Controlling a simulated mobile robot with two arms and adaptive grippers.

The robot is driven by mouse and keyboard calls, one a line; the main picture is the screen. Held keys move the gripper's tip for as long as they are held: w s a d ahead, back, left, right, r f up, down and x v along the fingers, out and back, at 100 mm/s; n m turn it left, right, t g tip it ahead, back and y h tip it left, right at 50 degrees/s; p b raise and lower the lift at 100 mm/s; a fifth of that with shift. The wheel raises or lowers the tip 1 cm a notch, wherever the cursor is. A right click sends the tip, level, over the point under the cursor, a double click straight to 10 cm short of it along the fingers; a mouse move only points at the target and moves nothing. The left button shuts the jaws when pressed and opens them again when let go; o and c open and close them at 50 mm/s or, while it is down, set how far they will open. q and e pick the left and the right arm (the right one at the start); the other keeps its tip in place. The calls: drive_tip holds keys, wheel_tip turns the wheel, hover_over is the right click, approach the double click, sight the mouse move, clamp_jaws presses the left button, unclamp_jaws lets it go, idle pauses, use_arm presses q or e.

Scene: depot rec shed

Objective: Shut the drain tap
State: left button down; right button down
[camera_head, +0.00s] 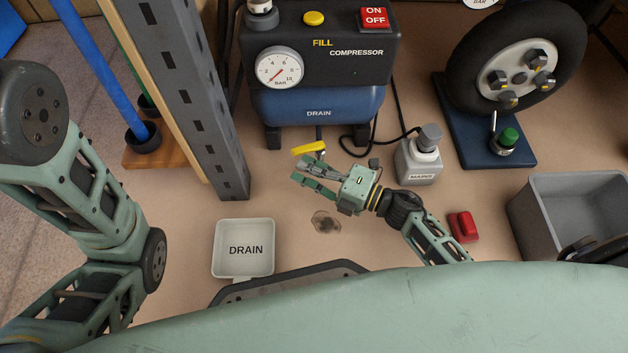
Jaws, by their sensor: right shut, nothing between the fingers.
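The drain tap is a yellow lever (309,148) under the blue tank of the compressor (318,100), below the word DRAIN. The lever lies crosswise, its left end a little lower than its right. My right gripper (301,174) is shut and empty, just below the lever in the picture, with its fingers pointing left. It appears apart from the lever, though the exact gap is hard to judge. My left arm shows at the left edge, but its gripper is out of view.
A white DRAIN tray (244,273) sits at lower left, beside a dark stain (326,222). A grey post (198,90) stands left of the compressor. A mains plug and socket (419,168), red object (463,227), grey bin (575,190) and wheel stand (483,145) are to the right.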

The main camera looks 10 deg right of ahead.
drive_tip(key=shift+w, duration=0.1)
drive_tip(key=p+x, duration=0.1)
drive_tip(key=x, duration=0.1)
drive_tip(key=shift+w+a, duration=0.1)
drive_tip(key=shift+w, duration=0.2)
drive_tip(key=shift+s, duration=0.1)
idle(0.4)
